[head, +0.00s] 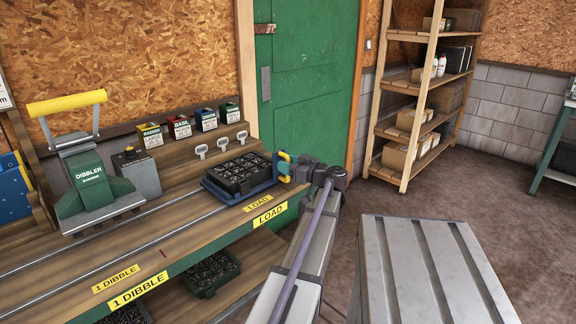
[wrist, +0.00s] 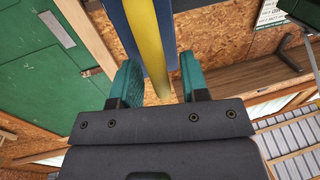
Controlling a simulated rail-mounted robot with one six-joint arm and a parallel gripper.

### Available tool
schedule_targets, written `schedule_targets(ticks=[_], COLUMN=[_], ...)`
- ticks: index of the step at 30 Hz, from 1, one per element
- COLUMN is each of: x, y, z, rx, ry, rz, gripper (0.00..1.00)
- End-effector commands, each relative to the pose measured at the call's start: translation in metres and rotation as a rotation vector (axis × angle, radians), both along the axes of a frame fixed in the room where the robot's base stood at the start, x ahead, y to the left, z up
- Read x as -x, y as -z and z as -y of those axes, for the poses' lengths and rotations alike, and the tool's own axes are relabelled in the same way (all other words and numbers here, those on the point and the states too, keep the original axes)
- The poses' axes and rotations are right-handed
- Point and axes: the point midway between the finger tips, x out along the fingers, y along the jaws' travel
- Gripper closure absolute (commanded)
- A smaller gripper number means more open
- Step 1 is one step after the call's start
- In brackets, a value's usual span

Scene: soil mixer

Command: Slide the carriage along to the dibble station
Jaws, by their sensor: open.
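The carriage, a dark blue frame (head: 214,197) holding a black cell tray (head: 240,174), sits on the bench rails beside the yellow LOAD labels. Its blue and yellow handle (head: 283,158) stands at its right end. My gripper (head: 291,171) is at that handle. In the wrist view my gripper (wrist: 158,88) is open, with the yellow bar of the handle (wrist: 147,35) between its teal fingers and gaps on both sides. The dibble station is at the left, with the green dibbler (head: 88,190) and its raised yellow lever (head: 66,103) above the 1 DIBBLE labels (head: 138,286).
The rails (head: 150,243) run clear from the carriage to the dibbler. A grey box (head: 137,172), several seed packets (head: 180,126) and metal scoops (head: 222,144) stand behind them. Dark trays (head: 212,272) lie on the lower shelf. A wooden shelf unit (head: 403,132) stands back right.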

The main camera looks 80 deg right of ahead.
Motion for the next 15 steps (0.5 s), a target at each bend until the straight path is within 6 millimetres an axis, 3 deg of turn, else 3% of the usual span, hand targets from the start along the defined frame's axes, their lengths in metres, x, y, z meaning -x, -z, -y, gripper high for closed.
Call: schedule_targets(ticks=[4,15], x=[0.0001,0.0004], y=[0.0,0.0], z=[-0.0002,-0.0004], rx=[0.0,0.0], ry=[0.0,0.0], rz=[0.0,0.0], gripper=[0.59,0.94])
